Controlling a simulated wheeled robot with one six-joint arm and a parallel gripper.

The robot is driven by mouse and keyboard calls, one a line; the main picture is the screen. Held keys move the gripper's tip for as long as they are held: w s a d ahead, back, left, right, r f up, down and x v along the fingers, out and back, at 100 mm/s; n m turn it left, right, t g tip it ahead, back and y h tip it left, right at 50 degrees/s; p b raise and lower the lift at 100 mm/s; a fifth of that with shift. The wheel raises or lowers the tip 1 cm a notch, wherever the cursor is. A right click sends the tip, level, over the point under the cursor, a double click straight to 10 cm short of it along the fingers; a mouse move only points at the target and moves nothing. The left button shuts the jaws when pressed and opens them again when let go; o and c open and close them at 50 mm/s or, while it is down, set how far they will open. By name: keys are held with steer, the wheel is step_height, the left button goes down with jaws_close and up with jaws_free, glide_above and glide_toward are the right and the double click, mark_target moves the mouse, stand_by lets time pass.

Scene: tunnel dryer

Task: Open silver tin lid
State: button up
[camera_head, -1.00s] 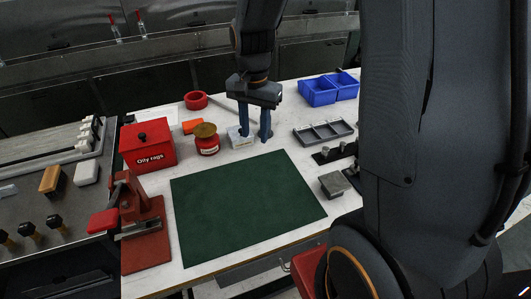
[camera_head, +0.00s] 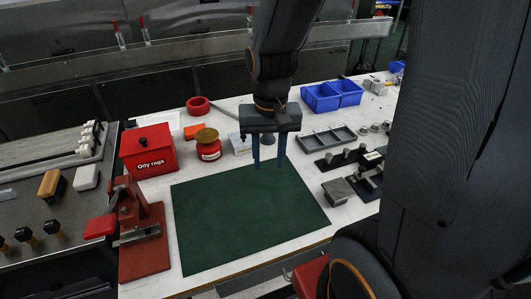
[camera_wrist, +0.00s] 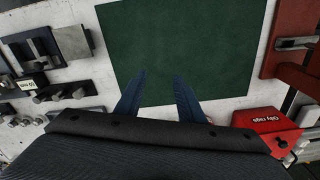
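My gripper (camera_head: 269,166) is open and empty, its two blue fingers apart above the far part of the green mat (camera_head: 245,215). The fingers also show apart over the mat's edge in the wrist view (camera_wrist: 152,88). A pale grey box (camera_head: 238,144), possibly the silver tin, stands on the table just left of my gripper and is partly hidden by it. A grey square block or tin (camera_head: 338,191) stands right of the mat; it also shows in the wrist view (camera_wrist: 72,42). I cannot tell which is the silver tin, nor whether its lid is open.
A red can (camera_head: 209,153) with a brass-coloured top and a red "Oily rags" box (camera_head: 148,150) stand left. A red press (camera_head: 130,215) is at the mat's left. A grey divided tray (camera_head: 328,138) and blue bins (camera_head: 333,95) are right. The mat is clear.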

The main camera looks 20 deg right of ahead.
steer(key=w+m, duration=0.6)
steer(key=w, duration=0.2)
steer(key=w+m, duration=0.6)
steer(key=w, duration=0.2)
steer(key=w+m+b, duration=0.1)
steer(key=w+m, duration=0.6)
steer(key=w, duration=0.1)
steer(key=shift+d+f+g, duration=0.15)
steer(key=shift+f+g, duration=0.15)
steer(key=shift+f, duration=0.05)
steer(key=shift+w+f, duration=0.1)
steer(key=shift+f, duration=0.3)
steer(key=shift+f+p, duration=0.9)
steer(key=shift+f, duration=2.6)
jaws_close()
